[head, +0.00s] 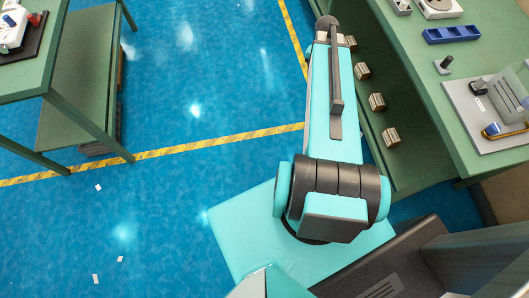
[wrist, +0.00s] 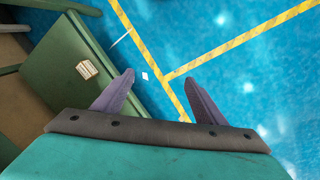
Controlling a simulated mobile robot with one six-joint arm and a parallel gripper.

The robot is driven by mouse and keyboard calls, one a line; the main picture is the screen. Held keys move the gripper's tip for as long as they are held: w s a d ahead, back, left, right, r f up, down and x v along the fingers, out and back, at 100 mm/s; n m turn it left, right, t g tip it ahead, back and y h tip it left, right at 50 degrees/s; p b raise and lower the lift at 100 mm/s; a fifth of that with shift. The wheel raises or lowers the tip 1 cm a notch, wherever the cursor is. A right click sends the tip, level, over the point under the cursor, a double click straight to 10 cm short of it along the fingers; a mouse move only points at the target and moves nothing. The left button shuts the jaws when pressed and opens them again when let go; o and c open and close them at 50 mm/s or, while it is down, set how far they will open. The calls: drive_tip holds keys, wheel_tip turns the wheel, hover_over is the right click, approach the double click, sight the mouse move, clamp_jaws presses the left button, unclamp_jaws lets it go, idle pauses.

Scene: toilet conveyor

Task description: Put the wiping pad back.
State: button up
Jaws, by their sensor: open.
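I cannot pick out the wiping pad with certainty in either view. My gripper (wrist: 158,78) shows in the wrist view, with its two purple-grey fingers spread apart and nothing between them. It hangs over the blue floor, just right of a green table edge. In the head view my arm reaches toward the top, beside the right-hand green workbench, and the gripper's fingers cannot be made out there.
The right-hand green workbench (head: 424,77) bears a blue tray (head: 451,34) and a grey board (head: 470,105) with several small items. Several small ribbed blocks sit along its lower shelf. Another green table (head: 30,72) stands at left. Blue floor (head: 180,90) between them is open.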

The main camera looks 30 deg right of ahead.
drive_tip(key=s+a+f+n+g, duration=0.1)
drive_tip(key=s+a+f+n, duration=0.3)
drive_tip(key=a, duration=0.5)
drive_tip(key=s+a+f+n+g+y, duration=0.1)
drive_tip(key=a+f, duration=0.6)
drive_tip(key=a, duration=0.1)
drive_tip(key=s+a+f+n+g, duration=0.1)
drive_tip(key=s+a+f+n, duration=0.3)
drive_tip(key=a, duration=0.5)
drive_tip(key=s+a+f+n+g, duration=0.1)
drive_tip(key=s+a+f+n, duration=0.1)
drive_tip(key=s+a+f, duration=0.3)
drive_tip(key=s+a, duration=0.2)
drive_tip(key=s, duration=0.1)
drive_tip(key=shift+a+f, duration=0.2)
drive_tip(key=shift+a, duration=0.1)
drive_tip(key=shift+f, duration=0.15)
